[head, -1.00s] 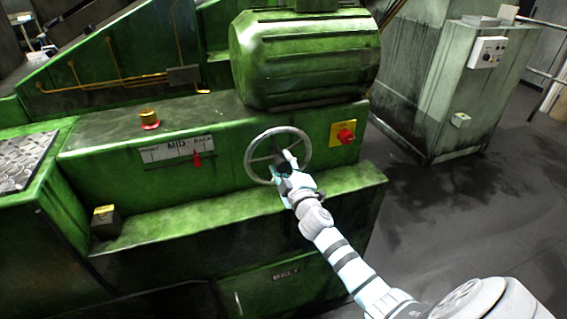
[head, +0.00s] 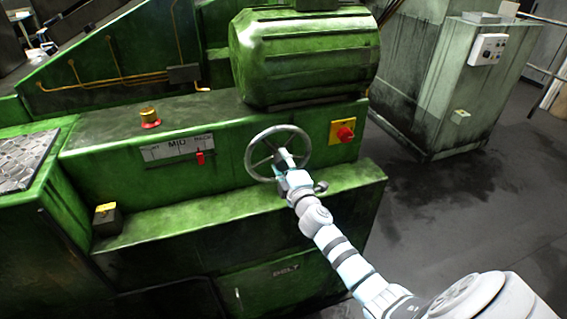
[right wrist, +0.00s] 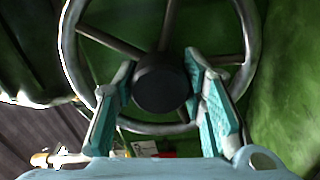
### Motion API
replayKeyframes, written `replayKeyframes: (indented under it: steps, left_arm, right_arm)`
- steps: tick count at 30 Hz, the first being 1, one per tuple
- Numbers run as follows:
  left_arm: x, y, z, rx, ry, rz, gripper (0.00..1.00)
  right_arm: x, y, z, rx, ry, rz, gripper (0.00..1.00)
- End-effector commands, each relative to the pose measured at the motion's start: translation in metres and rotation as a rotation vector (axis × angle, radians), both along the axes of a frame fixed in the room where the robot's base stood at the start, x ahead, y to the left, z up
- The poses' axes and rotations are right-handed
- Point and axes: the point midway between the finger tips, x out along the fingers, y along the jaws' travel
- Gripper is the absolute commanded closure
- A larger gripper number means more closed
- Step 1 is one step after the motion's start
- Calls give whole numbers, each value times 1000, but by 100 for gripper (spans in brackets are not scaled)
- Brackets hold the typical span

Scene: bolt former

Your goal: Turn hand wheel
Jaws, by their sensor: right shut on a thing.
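The grey spoked hand wheel (head: 250,155) is mounted on the front of the green machine. It also shows in the right wrist view (right wrist: 68,45), with its dark round hub (right wrist: 162,78) near the middle. My right gripper (head: 285,165) is at the wheel's centre. In the right wrist view its two teal-padded fingers (right wrist: 162,98) stand on either side of the hub, and it is shut on the wheel there. The gripper hides part of the wheel's lower right in the head view. My left gripper is not in view.
A red knob on a yellow plate (head: 343,131) is just right of the wheel. A green ledge (head: 200,215) juts out below. Open floor (head: 450,220) lies to the right.

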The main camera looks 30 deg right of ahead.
Motion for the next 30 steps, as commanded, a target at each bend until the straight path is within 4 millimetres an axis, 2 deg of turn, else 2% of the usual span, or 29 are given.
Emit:
replayKeyframes:
  steps: [2,3,6,17,20,27,30]
  left_arm:
    - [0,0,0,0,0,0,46]
    - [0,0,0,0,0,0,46]
    - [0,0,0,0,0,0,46]
    - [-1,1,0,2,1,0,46]
    - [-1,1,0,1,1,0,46]
    - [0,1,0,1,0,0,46]
    - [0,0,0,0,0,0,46]
  right_arm:
    - [0,0,0,1,0,1,100]
    - [0,0,0,1,0,1,59]
    - [0,0,0,1,0,1,43]
    - [-4,1,-1,1,1,0,41]
    - [-19,5,-1,0,0,1,41]
    - [-82,22,-1,0,3,2,41]
    - [-103,28,-2,1,3,1,41]
